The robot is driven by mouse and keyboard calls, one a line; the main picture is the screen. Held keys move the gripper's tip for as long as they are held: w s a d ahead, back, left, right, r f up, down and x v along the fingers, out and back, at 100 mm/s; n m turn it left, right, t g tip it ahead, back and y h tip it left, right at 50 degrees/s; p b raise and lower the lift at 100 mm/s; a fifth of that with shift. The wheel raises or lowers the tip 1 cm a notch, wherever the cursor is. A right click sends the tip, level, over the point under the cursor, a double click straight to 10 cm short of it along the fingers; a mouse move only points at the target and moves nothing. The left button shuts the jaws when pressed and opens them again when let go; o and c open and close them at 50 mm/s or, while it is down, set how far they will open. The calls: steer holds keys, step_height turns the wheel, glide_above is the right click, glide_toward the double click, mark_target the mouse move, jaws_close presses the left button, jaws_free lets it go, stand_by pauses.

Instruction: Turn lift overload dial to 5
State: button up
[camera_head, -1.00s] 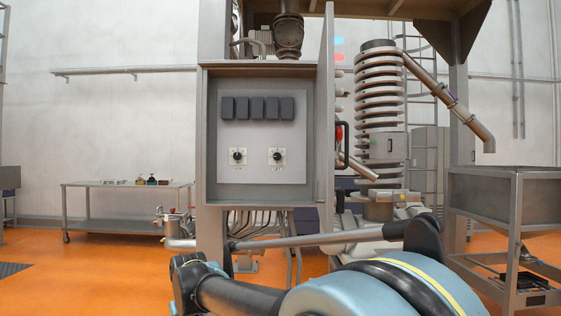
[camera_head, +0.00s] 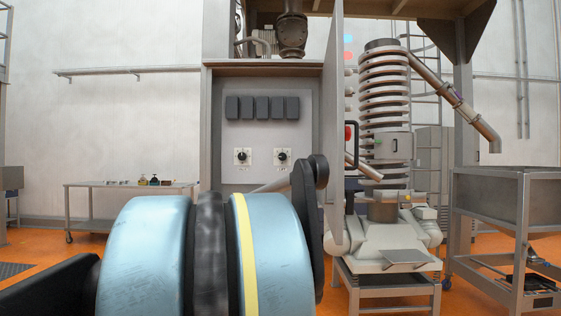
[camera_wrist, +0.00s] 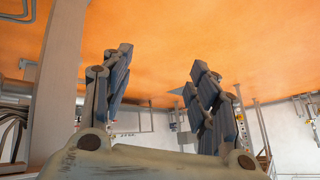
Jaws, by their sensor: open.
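The open control cabinet (camera_head: 212,120) stands ahead in the head view. Its pale inner panel (camera_head: 262,135) carries two black dials on white plates, a left dial (camera_head: 242,156) and a right dial (camera_head: 282,156). Their labels are too small to read, so I cannot tell which is the lift overload dial or where either points. My gripper (camera_wrist: 160,75) shows in the wrist view with its two fingers spread and nothing between them. The wrist view shows mostly floor and no dial. In the head view my arm hides the cabinet's lower edge.
Several dark blocks (camera_head: 262,107) sit above the dials. The cabinet door (camera_head: 333,130) stands open at the right, with a black handle. A metal table (camera_head: 88,186) with small items is at left. A ribbed spiral column (camera_head: 384,110) and a hopper frame (camera_head: 520,190) are at right.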

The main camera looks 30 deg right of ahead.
steer(key=w+d+r+m+t+h, duration=0.2)
steer(key=w+d+r+t, duration=0.2)
steer(key=w+d+r, duration=0.45)
steer(key=w+d+r+m+t+h, duration=0.1)
steer(key=w+d+r+t, duration=0.35)
steer(key=d+r, duration=0.75)
steer(key=w+d+r+m+h, duration=0.2)
steer(key=d+r+h, duration=0.2)
steer(key=d+r, duration=0.55)
steer(key=m+h, duration=0.4)
steer(key=h, duration=0.1)
glide_toward(282, 157)
steer(key=x, duration=0.9)
steer(key=shift+w+d+r, duration=0.1)
steer(key=shift+w, duration=0.1)
steer(key=c, duration=1.1)
